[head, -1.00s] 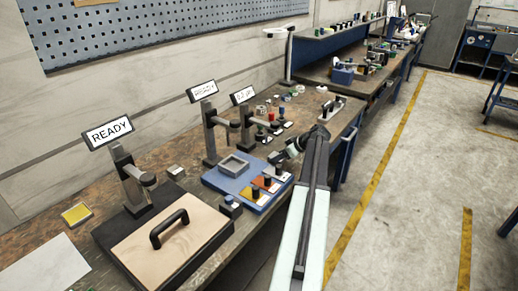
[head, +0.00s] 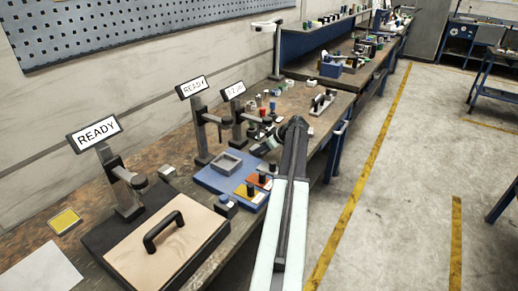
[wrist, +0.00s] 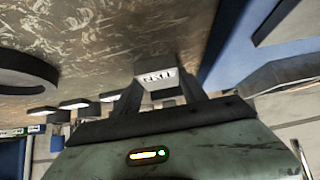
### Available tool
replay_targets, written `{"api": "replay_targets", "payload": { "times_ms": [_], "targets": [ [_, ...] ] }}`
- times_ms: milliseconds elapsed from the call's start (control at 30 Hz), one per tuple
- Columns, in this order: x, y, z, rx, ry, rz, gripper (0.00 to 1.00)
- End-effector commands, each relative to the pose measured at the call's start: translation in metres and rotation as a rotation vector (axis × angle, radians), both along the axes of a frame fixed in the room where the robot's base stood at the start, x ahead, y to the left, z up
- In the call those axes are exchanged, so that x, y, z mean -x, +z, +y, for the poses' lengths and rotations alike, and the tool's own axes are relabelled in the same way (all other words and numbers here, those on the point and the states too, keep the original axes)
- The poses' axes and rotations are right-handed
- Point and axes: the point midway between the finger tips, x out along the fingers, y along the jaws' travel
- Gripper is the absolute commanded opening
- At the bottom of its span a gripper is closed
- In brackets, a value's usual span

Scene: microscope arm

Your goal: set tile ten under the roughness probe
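My gripper (head: 262,148) is at the bench's front edge, just behind the blue tray (head: 213,180); its fingers are small and dark in the head view. In the wrist view the fingers (wrist: 162,92) close around a small block with a pale lettered face (wrist: 160,80); I cannot read it clearly. Three stands with displays stand along the bench: a near one reading READY (head: 95,131), a middle one reading READY (head: 193,87), and a far one with a number (head: 233,90). I cannot tell which is the roughness probe. Coloured tiles with dark knobs (head: 246,191) sit on the tray.
A case with a handled lid (head: 190,235) fills the near bench. A yellow tile (head: 65,221) and white paper (head: 42,273) lie left. Small knobbed pieces (head: 268,120) and a dark-handled piece (head: 321,103) lie beyond the stands. The floor to the right is clear.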

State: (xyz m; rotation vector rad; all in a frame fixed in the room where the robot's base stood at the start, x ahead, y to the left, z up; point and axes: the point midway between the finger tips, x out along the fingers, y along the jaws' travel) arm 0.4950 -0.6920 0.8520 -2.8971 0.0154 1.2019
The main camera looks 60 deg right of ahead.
Motion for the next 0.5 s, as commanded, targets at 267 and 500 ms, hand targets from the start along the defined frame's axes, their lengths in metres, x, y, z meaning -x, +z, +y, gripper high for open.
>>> {"api": "replay_targets", "payload": {
  "times_ms": [267,500],
  "targets": [
    [-0.001,0.000,0.000,0.001,0.001,0.000,0.71],
    [0.007,0.014,0.001,0.001,0.001,0.000,0.71]
  ]
}}
